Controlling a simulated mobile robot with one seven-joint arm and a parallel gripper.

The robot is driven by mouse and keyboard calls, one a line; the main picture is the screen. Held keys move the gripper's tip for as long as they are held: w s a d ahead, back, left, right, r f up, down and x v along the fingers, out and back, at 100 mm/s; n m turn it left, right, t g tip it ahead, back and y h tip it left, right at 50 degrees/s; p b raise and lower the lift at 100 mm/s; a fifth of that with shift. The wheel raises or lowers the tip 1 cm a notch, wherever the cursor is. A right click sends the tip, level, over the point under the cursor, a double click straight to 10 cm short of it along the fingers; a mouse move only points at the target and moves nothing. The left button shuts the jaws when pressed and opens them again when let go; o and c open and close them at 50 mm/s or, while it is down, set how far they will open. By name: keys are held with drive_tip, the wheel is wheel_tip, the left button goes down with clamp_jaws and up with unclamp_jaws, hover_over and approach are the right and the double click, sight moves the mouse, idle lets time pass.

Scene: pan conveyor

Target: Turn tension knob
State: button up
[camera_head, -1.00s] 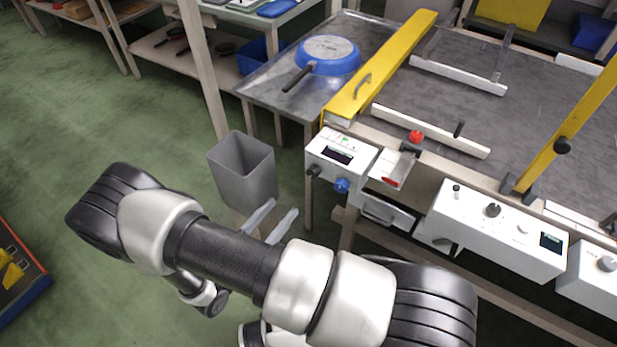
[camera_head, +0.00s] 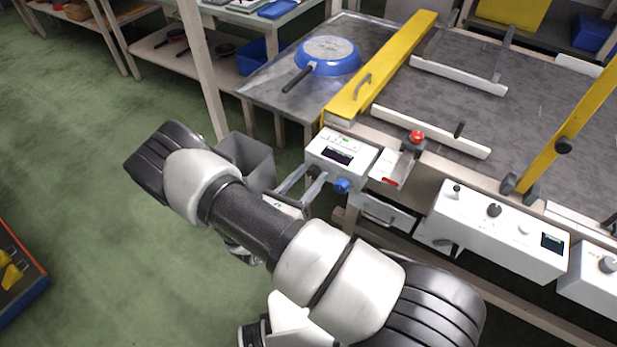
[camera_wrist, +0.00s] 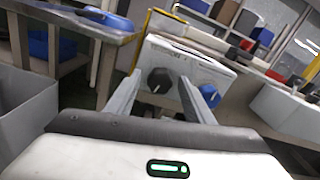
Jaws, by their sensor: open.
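A white control box (camera_head: 342,150) with a small dark display stands at the front left corner of the conveyor. Its front carries a black knob (camera_wrist: 158,82) and, right of it, a blue knob (camera_head: 342,186). I cannot read which one is labelled tension. My gripper (camera_head: 313,174) is open and points at the black knob. In the wrist view, the black knob shows between the two fingers of my gripper (camera_wrist: 161,77), with the blue knob (camera_wrist: 209,92) outside the right finger. Contact with the black knob cannot be made out.
A grey bin (camera_head: 250,158) stands just left of my gripper. A red button (camera_head: 416,136) sits on a bracket to the right of the box. A blue pan (camera_head: 328,58) lies on the metal table behind. A longer white control panel (camera_head: 490,232) is farther right.

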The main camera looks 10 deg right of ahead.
drive_tip(key=c, duration=1)
drive_tip(key=shift+c, duration=0.2)
drive_tip(key=shift+m, duration=0.4)
drive_tip(key=shift+m+b, duration=0.55)
drive_tip(key=shift+m, duration=1.95)
drive_tip(key=o, duration=1)
drive_tip(key=shift+o, duration=0.2)
